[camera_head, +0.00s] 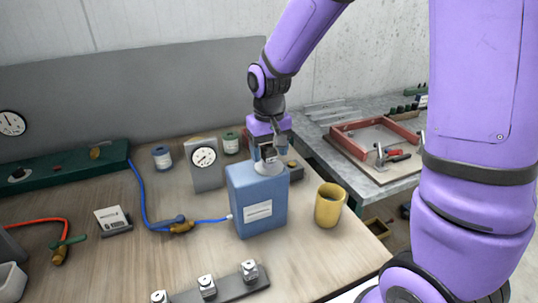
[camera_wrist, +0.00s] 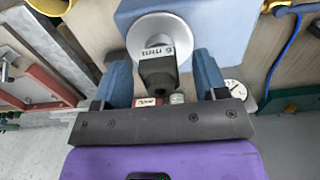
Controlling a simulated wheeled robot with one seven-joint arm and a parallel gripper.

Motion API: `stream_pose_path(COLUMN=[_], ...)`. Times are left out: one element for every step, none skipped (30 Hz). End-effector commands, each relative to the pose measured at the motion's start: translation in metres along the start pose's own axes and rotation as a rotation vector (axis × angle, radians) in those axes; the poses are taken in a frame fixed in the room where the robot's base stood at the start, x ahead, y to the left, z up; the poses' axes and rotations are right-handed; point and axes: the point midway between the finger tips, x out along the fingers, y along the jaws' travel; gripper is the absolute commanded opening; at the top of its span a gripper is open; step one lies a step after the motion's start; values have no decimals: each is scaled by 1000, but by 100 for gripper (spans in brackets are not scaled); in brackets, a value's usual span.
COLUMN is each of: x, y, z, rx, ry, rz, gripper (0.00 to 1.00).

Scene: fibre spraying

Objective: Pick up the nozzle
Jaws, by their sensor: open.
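A dark grey block with a pale marked face, which looks like the nozzle (camera_wrist: 158,73), stands on a round silver disc (camera_wrist: 140,28) on the blue tank (camera_wrist: 200,10). The blue tank (camera_head: 257,205) stands upright on the workbench in the head view. My gripper (camera_head: 267,152) is over the tank's top, pointing down. In the wrist view my gripper (camera_wrist: 160,68) is open, with one blue finger on each side of the dark block. I cannot tell whether either finger touches it. In the head view my gripper mostly hides the block.
A yellow mug (camera_head: 329,206) stands right of the tank, and a gauge (camera_head: 204,160) behind it. A blue hose (camera_head: 147,205) runs to the tank's left side. A dark rack (camera_head: 228,290) with several small metal blocks lies in front. A red frame (camera_head: 375,143) lies on the right table.

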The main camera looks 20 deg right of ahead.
Motion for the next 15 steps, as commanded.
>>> stream_pose_path(x=[4,5,5,6,6,6,5,5,5,5,5,5,5,5,5], y=[0,0,0,0,0,0,0,0,0,0,0,0,0,0,0], z=[0,0,0,0,0,0,0,0,0,0,0,0,0,0,0], rx=[0,0,0,0,0,0,0,0,0,0,0,0,0,0,0], ry=[-2,-1,0,1,1,1,1,1,1,1,1,1,1,1,1], rz=[0,0,0,0,0,0,0,0,0,0,0,0,0,0,0], gripper=[66,66,66,66,66,66,66,66,66,59,52,43,36,29,20])
